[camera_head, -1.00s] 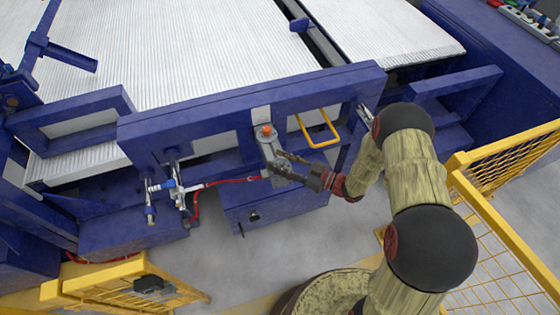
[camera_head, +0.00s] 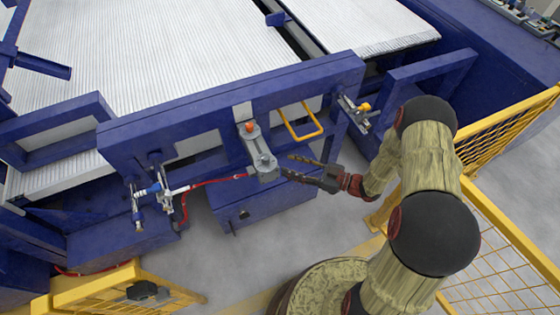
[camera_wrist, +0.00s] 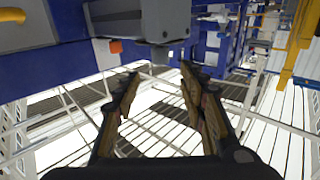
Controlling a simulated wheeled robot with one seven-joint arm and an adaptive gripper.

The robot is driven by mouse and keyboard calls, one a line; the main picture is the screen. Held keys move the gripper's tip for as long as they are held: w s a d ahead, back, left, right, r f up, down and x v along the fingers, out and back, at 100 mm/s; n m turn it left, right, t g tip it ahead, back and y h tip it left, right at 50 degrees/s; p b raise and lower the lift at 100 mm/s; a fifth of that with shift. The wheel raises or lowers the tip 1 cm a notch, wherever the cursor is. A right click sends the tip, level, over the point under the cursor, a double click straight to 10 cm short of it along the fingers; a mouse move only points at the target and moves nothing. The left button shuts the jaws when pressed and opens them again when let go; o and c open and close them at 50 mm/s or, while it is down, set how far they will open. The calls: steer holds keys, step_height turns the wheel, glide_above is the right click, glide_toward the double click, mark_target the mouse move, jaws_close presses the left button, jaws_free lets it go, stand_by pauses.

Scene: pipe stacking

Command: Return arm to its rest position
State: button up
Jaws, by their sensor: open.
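My gripper (camera_head: 290,166) is open and empty in the head view, its fingers pointing left toward a grey box with an orange button (camera_head: 258,150) on the blue frame. A small gap shows between the fingertips and the box. In the wrist view my gripper (camera_wrist: 158,75) has both fingers spread with nothing between them. The grey box (camera_wrist: 150,18) is just beyond and above the fingertips there. My arm reaches in from the right side of the head view, bent at the dark joints.
The blue frame (camera_head: 320,75) of the machine stands behind, with a yellow handle (camera_head: 300,122). A red hose (camera_head: 215,181) runs left to a valve fitting (camera_head: 160,190). Yellow mesh fences stand at right (camera_head: 500,150) and lower left (camera_head: 100,287). Grey floor lies open below the gripper.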

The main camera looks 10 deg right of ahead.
steer(key=shift+v, duration=0.85)
